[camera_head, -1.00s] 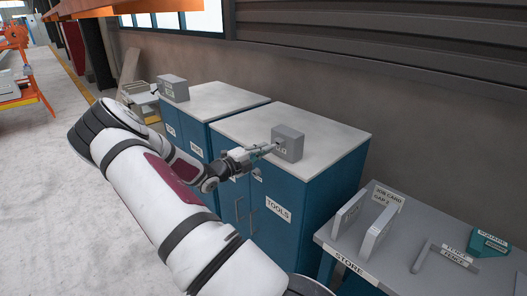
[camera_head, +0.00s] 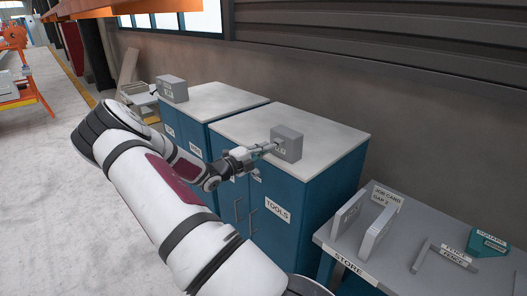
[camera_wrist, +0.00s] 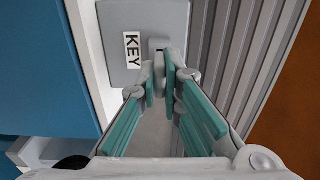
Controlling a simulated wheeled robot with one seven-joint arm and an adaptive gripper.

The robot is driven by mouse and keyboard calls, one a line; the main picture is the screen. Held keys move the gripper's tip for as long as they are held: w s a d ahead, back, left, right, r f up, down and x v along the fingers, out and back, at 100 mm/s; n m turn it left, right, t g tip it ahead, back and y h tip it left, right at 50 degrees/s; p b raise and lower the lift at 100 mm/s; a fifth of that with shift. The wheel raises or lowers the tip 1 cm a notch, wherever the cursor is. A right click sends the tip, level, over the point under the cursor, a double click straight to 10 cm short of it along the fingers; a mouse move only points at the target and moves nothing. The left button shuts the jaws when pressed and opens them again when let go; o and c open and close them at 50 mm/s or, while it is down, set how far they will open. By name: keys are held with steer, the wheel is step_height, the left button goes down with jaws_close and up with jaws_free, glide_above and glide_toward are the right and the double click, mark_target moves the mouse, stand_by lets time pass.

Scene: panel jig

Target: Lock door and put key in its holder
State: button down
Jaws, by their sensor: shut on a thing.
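The grey box (camera_head: 288,142) stands on top of the teal cabinet marked TOOLS (camera_head: 293,219). In the wrist view the box (camera_wrist: 119,66) carries a KEY label (camera_wrist: 132,50). My gripper (camera_head: 274,147) reaches to the front face of this box. In the wrist view my gripper (camera_wrist: 166,70) has its teal-padded fingers closed together at the tips, right at the box face. A small grey piece, apparently the key (camera_wrist: 157,44), shows at the fingertips against the box. Most of it is hidden, and I cannot tell how deep it sits. The cabinet doors look shut.
A second teal cabinet (camera_head: 225,98) stands to the left with another grey box (camera_head: 172,89) on it. A grey table marked STORE (camera_head: 395,272) at the right holds upright plates and small labelled parts. The wall rises close behind the cabinets. Floor at left is open.

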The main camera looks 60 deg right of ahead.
steer(key=shift+x, duration=1.1)
steer(key=c, duration=1.7)
jaws_free()
steer(key=shift+o, duration=0.2)
steer(key=v, duration=1.2)
